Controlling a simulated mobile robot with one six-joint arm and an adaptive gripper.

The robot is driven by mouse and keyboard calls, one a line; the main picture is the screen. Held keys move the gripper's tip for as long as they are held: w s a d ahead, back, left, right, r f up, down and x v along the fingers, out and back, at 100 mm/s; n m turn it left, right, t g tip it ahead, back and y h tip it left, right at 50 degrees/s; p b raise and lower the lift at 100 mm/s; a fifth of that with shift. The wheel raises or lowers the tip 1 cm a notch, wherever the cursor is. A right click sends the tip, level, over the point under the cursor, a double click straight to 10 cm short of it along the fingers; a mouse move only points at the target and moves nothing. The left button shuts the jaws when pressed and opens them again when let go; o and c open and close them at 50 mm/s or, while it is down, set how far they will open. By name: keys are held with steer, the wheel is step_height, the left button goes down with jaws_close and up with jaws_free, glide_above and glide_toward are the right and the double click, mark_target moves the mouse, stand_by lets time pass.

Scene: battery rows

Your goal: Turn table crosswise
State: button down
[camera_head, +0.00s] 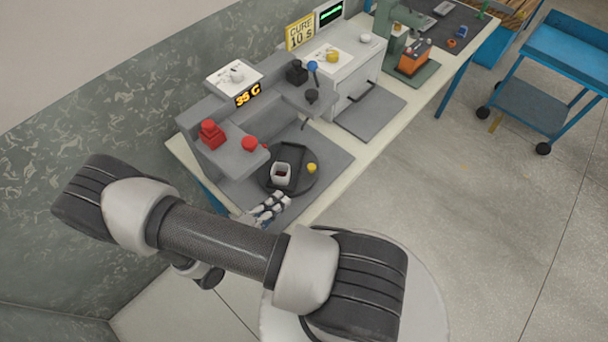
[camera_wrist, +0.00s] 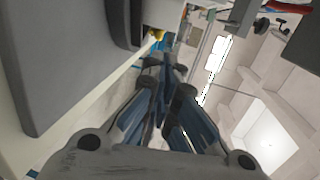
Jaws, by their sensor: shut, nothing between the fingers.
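The round dark turntable (camera_head: 309,181) sits on a grey mat on the bench. A dark rectangular fixture (camera_head: 295,157) lies across it, with a whitish square cup (camera_head: 281,174) with dark red contents. A small yellow knob (camera_head: 311,168) stands at the disc's right side. My gripper (camera_head: 272,203) is shut and empty, close to the turntable's near edge; whether it touches is unclear. In the wrist view my gripper's fingers (camera_wrist: 165,80) are together, and a small yellow piece (camera_wrist: 156,36), probably the knob, shows beyond them.
A white device (camera_head: 340,64) and green machine (camera_head: 395,30) stand farther right. A blue cart (camera_head: 565,60) stands on open floor.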

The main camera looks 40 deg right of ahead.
mark_target(306, 184)
steer(key=b+x, duration=0.2)
steer(key=x, duration=1)
steer(key=shift+s, duration=0.1)
